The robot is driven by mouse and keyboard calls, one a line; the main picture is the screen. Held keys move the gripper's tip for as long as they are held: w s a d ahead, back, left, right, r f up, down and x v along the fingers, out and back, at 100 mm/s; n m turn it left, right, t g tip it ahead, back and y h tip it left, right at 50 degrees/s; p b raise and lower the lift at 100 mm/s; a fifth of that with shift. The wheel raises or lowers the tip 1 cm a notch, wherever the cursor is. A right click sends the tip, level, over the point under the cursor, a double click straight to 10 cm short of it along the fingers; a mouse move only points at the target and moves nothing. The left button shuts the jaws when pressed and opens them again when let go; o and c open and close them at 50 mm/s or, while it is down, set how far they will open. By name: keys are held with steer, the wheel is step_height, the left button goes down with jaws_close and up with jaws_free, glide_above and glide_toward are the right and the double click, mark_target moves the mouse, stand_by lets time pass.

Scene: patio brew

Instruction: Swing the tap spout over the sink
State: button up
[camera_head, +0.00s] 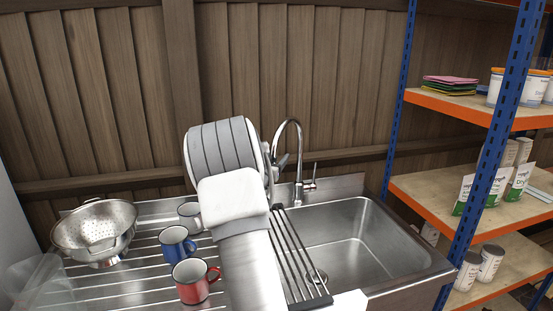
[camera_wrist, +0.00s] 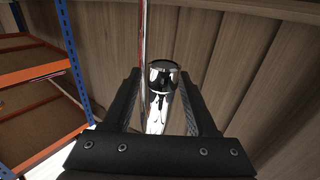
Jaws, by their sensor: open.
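The chrome tap spout (camera_head: 290,122) is a tall gooseneck rising from the back rim of the sink (camera_head: 360,235), with a side lever (camera_head: 311,178) at its base. Its arch bends to the left, and its lower end is hidden by my gripper and arm. My gripper (camera_head: 281,162) is beside the spout, mostly hidden behind my wrist. In the wrist view, my gripper (camera_wrist: 162,105) is open, with dark fingers either side of a shiny chrome tap part (camera_wrist: 160,78). A thin upright chrome tube (camera_wrist: 143,50) runs close to the left finger. Contact cannot be told.
A black-barred rack (camera_head: 297,262) lies across the basin's left side. A colander (camera_head: 95,230), blue mug (camera_head: 177,244), red mug (camera_head: 193,281) and grey mug (camera_head: 189,214) stand on the draining board. Orange-edged shelving (camera_head: 425,205) stands right. A wooden fence (camera_head: 350,70) is behind.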

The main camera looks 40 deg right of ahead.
jaws_close()
stand_by(1.4)
